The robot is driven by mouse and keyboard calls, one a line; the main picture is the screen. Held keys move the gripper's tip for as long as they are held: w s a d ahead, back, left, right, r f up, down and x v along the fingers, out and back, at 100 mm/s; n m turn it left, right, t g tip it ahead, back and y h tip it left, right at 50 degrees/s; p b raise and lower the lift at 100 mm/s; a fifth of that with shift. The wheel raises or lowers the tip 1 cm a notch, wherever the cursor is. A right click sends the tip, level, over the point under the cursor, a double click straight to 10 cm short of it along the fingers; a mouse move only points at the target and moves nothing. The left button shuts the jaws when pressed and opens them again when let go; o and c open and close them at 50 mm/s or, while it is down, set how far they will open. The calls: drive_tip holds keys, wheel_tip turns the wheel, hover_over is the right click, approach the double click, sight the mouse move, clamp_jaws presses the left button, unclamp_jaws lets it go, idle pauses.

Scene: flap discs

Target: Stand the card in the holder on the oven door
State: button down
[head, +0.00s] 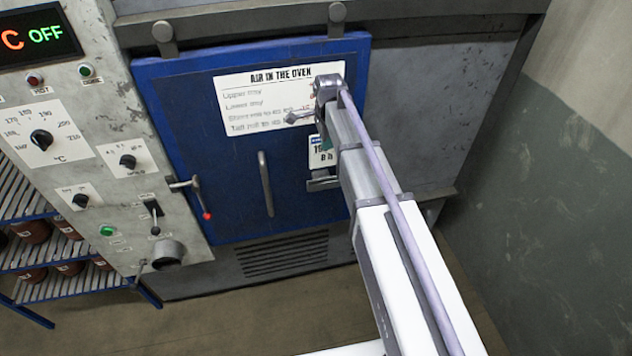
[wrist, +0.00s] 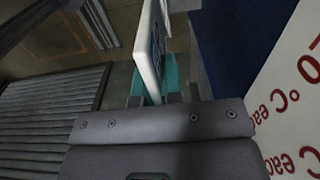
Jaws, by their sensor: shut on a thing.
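The small white card (head: 317,158) with a blue band and dark print is upright in front of the blue oven door (head: 225,190). In the wrist view the card (wrist: 148,45) shows nearly edge-on, between teal finger pads. My gripper (wrist: 155,92) is shut on it. In the head view my arm hides most of the gripper and the card's right side. The grey holder (head: 322,184) on the door shows just below the card. I cannot tell whether the card's lower edge touches it.
A white sign (head: 262,103) headed "AIR IN THE OVEN" is above the card, partly behind my wrist. A vertical door handle (head: 265,185) and a red-tipped latch lever (head: 197,195) are to the left. A control panel (head: 90,140) stands further left. Open floor lies below.

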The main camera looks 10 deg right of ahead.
sight(326, 164)
wheel_tip(326, 164, down, 10)
drive_tip(key=b, duration=0.8)
drive_tip(key=shift+r, duration=0.5)
drive_tip(key=shift+f, duration=0.25)
drive_tip(key=c, duration=1.3)
unclamp_jaws()
drive_tip(key=shift+r, duration=0.1)
drive_tip(key=shift+o, duration=0.2)
